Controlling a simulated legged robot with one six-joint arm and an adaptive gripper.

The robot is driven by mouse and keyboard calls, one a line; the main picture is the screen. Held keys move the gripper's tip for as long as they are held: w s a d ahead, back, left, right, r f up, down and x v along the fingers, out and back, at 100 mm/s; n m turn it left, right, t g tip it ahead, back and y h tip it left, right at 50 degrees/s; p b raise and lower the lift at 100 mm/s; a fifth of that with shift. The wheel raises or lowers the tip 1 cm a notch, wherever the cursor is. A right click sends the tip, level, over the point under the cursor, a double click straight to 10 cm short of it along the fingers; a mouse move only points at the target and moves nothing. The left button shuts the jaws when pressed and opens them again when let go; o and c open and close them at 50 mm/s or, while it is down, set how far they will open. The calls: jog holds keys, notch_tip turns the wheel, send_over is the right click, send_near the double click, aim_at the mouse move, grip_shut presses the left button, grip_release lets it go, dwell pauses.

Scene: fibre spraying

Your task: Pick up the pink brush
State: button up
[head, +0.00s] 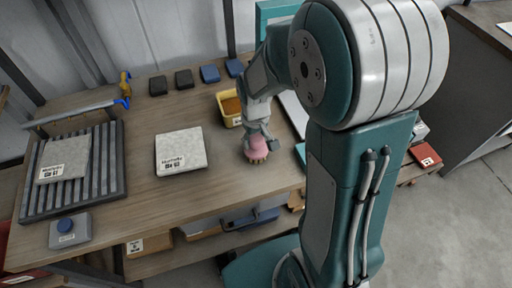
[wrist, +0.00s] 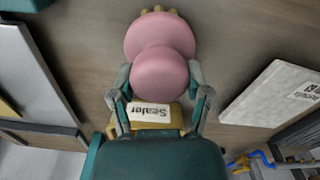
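The pink brush (head: 257,147) stands near the front edge of the wooden table in the head view, below my gripper, with tan bristles at its lower end. In the wrist view the pink brush (wrist: 160,40) shows a rounded two-lobed body with bristles at the top of the picture. My gripper (wrist: 159,80) is open, with one finger on each side of the brush's nearer pink knob. I cannot tell whether either finger touches it. In the head view my arm partly covers the brush.
A yellow tub labelled Sealer (head: 230,108) stands just behind the brush. A pale labelled slab (head: 180,152) lies to its left, with bare table between. Farther left are a dark slatted rack (head: 104,165) and a grey box with a blue button (head: 70,232). Dark and blue blocks line the back.

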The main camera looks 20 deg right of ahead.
dwell(0.3)
notch_tip(320, 180, up, 3)
jog(key=shift+r, duration=0.15)
jog(key=s+d+r, duration=0.2)
jog(key=s+r, duration=0.1)
jog(key=s, duration=0.1)
jog(key=s+d+r, duration=0.6)
jog(key=s, duration=0.1)
jog(key=shift+s+r, duration=0.3)
jog(key=shift+s, duration=0.05)
jog(key=o, duration=0.6)
jog(key=shift+c, duration=0.2)
jog(key=c, duration=0.4)
